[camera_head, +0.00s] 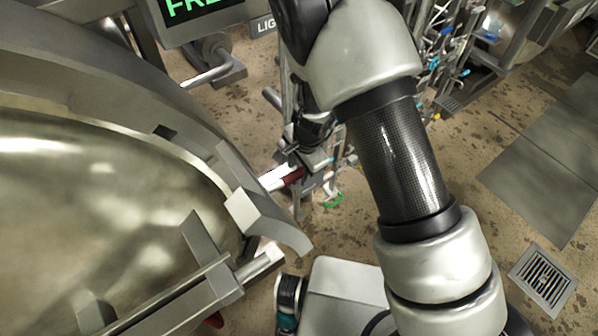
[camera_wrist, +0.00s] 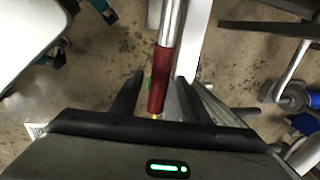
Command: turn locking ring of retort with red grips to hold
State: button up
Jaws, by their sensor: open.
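The retort's large round metal door (camera_head: 60,210) fills the left of the head view, with its thick curved ring (camera_head: 110,85) around it. A metal bar ending in a red grip (camera_head: 292,176) stands out past the ring's right side. My gripper (camera_head: 308,155) is at this grip, partly hidden by my arm. In the wrist view, the red grip (camera_wrist: 160,80) lies between the two spread black fingers of my gripper (camera_wrist: 157,95), with gaps on both sides. I see no finger pressing on it. Another red part (camera_head: 213,321) shows at the bottom, mostly hidden.
A display with green letters (camera_head: 195,8) hangs at the top left. Pipes and valves with blue handles (camera_head: 445,50) stand behind my arm. A floor drain grate (camera_head: 543,278) lies at the lower right, where the floor is clear.

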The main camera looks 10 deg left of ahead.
jog(key=shift+a+f, duration=0.1)
jog(key=shift+f, duration=0.3)
jog(key=shift+c, duration=0.4)
grip_shut()
